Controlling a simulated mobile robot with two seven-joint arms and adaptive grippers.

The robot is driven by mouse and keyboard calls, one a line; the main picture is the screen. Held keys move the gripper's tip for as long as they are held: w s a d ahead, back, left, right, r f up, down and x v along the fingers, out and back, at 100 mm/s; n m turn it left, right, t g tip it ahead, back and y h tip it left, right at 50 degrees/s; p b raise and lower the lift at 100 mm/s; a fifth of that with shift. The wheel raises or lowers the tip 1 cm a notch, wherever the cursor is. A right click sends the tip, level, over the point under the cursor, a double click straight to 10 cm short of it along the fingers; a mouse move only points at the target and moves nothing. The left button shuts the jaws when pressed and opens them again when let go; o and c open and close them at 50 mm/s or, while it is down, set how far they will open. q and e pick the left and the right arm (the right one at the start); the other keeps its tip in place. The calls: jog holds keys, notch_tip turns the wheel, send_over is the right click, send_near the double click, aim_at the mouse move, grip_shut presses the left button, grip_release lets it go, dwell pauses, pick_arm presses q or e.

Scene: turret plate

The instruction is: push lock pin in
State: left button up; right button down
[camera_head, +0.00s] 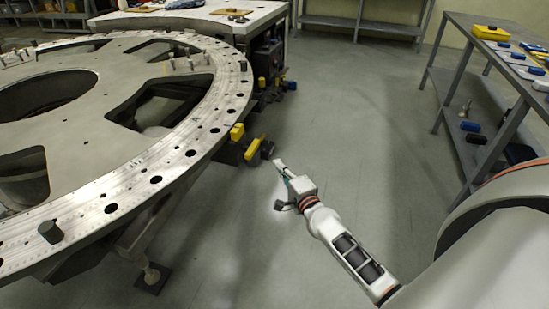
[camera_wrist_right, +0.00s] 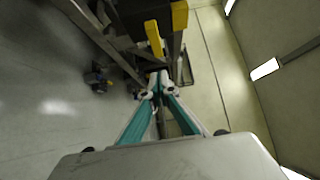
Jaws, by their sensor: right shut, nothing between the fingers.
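The large round turret plate (camera_head: 185,130) with a ring of holes fills the left of the head view. Under its right edge are a yellow bar (camera_head: 254,148) and a dark round knob (camera_head: 267,150), which look like the lock pin's parts; how deep the pin sits I cannot tell. My right gripper (camera_head: 279,163) is shut and empty, just right of and below the knob in the picture; whether they touch is unclear. In the right wrist view, its teal fingers (camera_wrist_right: 158,80) meet at the tips, just below the yellow bar (camera_wrist_right: 154,40). My left gripper is not in view.
A yellow block (camera_head: 237,131) sits at the plate's edge, and more dark and yellow fittings (camera_head: 289,86) lie further back. A workbench (camera_head: 215,22) stands behind. A metal shelf table (camera_head: 480,40) with boxes stands at right. The floor between is clear.

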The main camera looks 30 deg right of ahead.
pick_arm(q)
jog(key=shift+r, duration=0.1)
pick_arm(e)
jog(key=shift+s, duration=2.15)
pick_arm(q)
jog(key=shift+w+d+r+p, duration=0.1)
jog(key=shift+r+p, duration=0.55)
jog(key=shift+p, duration=0.05)
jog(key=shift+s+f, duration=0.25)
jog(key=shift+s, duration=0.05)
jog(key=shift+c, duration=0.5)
pick_arm(e)
jog(key=s+a+f+n+g+y, duration=0.1)
jog(key=s+a+f+n+g, duration=0.1)
jog(key=s+a+f+n, duration=0.3)
jog(key=s+a+f+n+g+y, duration=0.1)
jog(key=s+a+f+n+g, duration=0.2)
jog(key=s+n, duration=0.7)
jog(key=s+a+f+n+g+y, duration=0.1)
jog(key=s+a+f+n+g, duration=0.1)
jog(key=s+a+f+n, duration=0.6)
jog(key=s+a, duration=0.2)
jog(key=s, duration=0.1)
jog(key=shift+s+y, duration=0.3)
jog(key=shift+y, duration=0.1)
